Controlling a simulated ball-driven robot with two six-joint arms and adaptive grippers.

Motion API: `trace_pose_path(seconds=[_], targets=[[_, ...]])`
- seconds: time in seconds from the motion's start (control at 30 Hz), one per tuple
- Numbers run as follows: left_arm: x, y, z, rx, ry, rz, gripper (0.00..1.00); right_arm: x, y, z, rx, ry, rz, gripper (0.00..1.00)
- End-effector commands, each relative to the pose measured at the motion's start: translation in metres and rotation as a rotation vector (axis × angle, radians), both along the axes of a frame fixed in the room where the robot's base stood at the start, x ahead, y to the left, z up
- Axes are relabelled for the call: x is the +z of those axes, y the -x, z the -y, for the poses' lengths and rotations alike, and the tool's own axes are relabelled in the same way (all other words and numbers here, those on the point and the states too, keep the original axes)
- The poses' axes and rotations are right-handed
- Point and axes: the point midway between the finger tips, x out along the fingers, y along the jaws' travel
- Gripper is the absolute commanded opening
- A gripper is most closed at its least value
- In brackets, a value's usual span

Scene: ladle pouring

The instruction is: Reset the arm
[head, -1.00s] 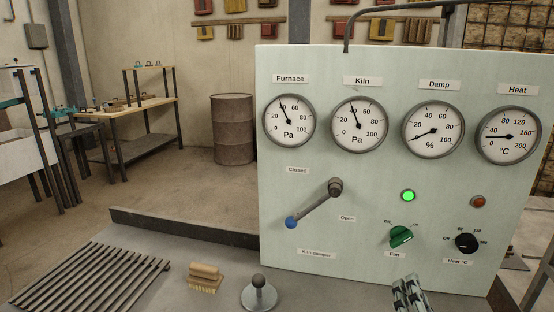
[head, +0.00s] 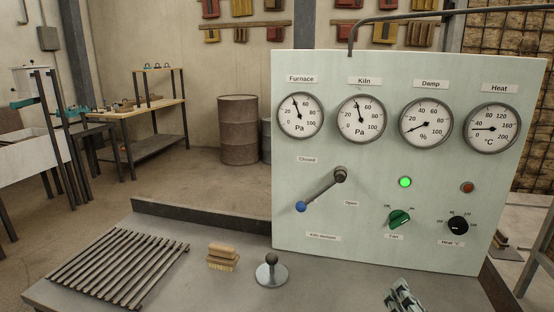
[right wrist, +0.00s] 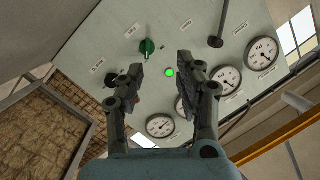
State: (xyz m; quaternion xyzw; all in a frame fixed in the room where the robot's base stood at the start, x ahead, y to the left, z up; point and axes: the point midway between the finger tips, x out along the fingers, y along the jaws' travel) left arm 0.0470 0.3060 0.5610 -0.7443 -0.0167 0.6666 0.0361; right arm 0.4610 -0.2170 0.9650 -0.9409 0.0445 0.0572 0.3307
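My right gripper (head: 403,297) shows at the bottom edge of the head view, in front of the lower right of the pale green control panel (head: 345,255). In the right wrist view its two fingers (right wrist: 162,66) are spread apart with nothing between them, and the panel (right wrist: 120,30) lies beyond. The gripper is clear of the green fan knob (head: 399,218), the black heat knob (head: 458,225) and the blue-tipped damper lever (head: 322,190). The lever slants down to the left, between the "Closed" and "Open" labels. My left gripper is not in view.
The green lamp (head: 405,182) is lit. A barrel (head: 238,130) and a wooden workbench (head: 140,110) stand behind.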

Motion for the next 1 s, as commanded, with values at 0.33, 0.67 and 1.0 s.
trace_pose_path(seconds=[0.33,0.67,1.0], targets=[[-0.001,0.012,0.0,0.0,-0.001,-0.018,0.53,-0.004,0.046,-0.015,0.291,0.239,-0.318,0.36],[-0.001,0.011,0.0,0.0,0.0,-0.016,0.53,-0.003,0.141,0.013,0.472,0.507,-0.76,0.36],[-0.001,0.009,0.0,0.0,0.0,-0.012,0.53,0.017,0.215,0.048,0.499,0.631,-1.051,0.36]])
